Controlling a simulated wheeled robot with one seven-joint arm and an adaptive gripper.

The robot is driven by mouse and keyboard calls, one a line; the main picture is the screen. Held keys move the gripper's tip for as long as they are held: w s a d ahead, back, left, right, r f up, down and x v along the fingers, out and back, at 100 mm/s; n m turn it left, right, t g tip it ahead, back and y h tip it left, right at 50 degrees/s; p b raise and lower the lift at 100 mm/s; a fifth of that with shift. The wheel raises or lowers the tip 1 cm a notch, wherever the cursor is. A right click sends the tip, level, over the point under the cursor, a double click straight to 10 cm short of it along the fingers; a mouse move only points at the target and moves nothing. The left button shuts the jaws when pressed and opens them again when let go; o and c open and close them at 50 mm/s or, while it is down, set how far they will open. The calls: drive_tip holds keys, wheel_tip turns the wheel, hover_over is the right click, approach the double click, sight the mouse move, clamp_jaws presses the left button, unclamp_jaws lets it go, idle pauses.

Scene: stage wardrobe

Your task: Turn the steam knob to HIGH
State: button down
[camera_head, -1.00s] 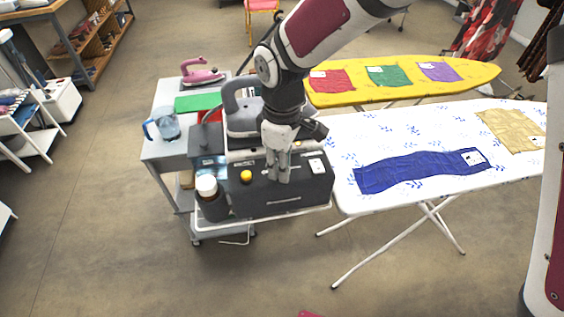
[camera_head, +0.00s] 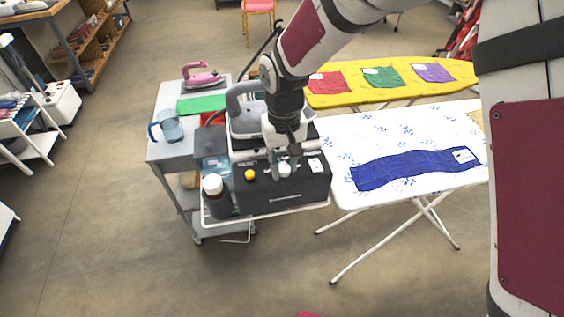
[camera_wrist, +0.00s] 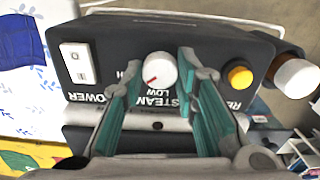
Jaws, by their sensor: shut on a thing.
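The white steam knob (camera_wrist: 160,70) sits on the dark panel of the steam station, above the words STEAM and LOW in the wrist view. Its red mark points to the lower left, between LOW and a partly hidden label ending in H. The knob (camera_head: 285,170) also shows in the head view. My gripper (camera_wrist: 160,64) has its teal fingers on both sides of the knob, shut on it. In the head view my gripper (camera_head: 284,161) comes down from above onto the front panel of the steam station (camera_head: 256,196).
A yellow RE... button (camera_wrist: 239,76) and a white POWER switch (camera_wrist: 77,64) flank the knob. A white-capped brown bottle (camera_head: 213,190) stands just left of the station. A grey iron (camera_head: 246,117) rests behind. The white ironing board (camera_head: 400,140) is close on the right.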

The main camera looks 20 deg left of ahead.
sight(284, 167)
drive_tip(key=shift+m+p, duration=0.65)
drive_tip(key=shift+m, duration=0.95)
drive_tip(key=c, duration=1.2)
unclamp_jaws()
drive_tip(key=shift+c, duration=0.2)
wheel_tip(284, 167, up, 12)
